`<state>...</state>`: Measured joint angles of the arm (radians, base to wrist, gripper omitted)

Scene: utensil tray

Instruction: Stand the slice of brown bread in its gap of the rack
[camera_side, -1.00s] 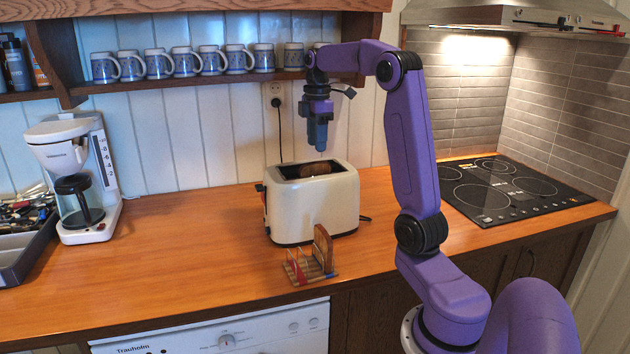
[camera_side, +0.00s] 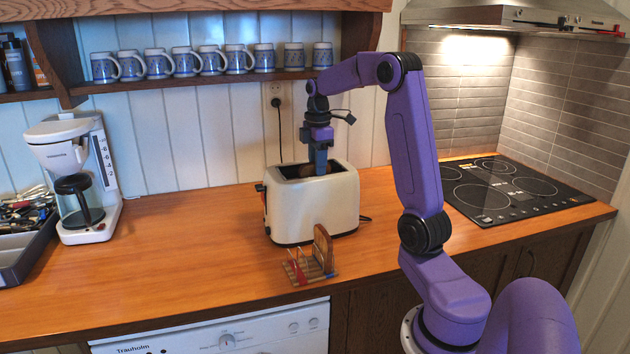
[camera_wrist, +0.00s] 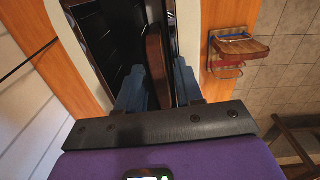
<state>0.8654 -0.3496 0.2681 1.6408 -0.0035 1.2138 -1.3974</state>
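The slice of brown bread (camera_wrist: 157,66) stands on edge in the open top of the cream toaster (camera_side: 290,212). My gripper (camera_side: 318,170) points down into the toaster's top. In the wrist view its two blue fingers (camera_wrist: 160,88) are apart, one on each side of the slice, with dark gaps showing between. The slice's lower part is hidden inside the toaster. The small wooden rack (camera_side: 298,274) stands on the counter in front of the toaster. Another brown slice (camera_side: 322,247) stands upright in it. The rack also shows in the wrist view (camera_wrist: 228,68) at upper right.
A coffee maker (camera_side: 75,180) and a cutlery tray (camera_side: 30,250) stand at the left. A shelf with several mugs (camera_side: 240,60) hangs behind. A black hob (camera_side: 510,190) is at the right. The wooden counter (camera_side: 180,260) is clear left of the toaster.

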